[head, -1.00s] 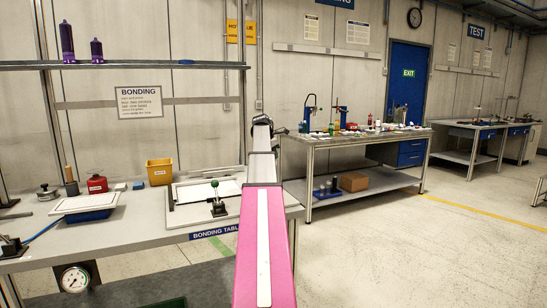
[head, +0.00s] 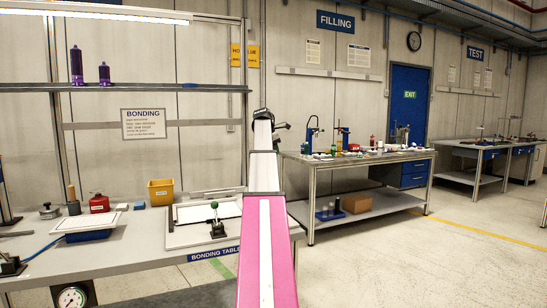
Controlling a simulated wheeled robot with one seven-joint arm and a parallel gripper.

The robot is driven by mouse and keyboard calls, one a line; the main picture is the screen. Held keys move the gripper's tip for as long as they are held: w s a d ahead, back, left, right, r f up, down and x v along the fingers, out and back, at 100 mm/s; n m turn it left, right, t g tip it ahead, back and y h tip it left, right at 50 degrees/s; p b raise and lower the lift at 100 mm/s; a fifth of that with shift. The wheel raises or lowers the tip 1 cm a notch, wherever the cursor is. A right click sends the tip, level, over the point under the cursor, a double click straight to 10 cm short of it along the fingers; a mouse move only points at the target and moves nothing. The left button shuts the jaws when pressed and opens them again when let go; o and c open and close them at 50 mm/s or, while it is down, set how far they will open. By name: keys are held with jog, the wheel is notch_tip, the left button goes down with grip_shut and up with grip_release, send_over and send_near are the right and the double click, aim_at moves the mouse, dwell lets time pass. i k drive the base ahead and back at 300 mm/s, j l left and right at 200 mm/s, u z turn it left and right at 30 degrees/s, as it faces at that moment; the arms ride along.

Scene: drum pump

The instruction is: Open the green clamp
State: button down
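The green clamp (head: 217,229) is a small dark toggle clamp with a green ball on its handle. It stands at the front right of a white framed plate (head: 180,238) on the bonding table (head: 130,255). Its handle looks about upright. My arm stretches away from the camera, pink then white, just right of the clamp. The dark end of my arm, with my gripper (head: 263,114), is far beyond and above the clamp, apart from it. The fingers are too small and hidden to tell open from shut.
On the bonding table are a yellow bin (head: 161,192), a red can (head: 99,203), a white plate on a blue base (head: 88,226) and another clamp (head: 9,264). A shelf (head: 150,87) holds two purple cartridges. The filling table (head: 360,160) stands right; the floor in front is clear.

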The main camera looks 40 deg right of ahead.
aim_at(214, 204)
jog(key=k, duration=1)
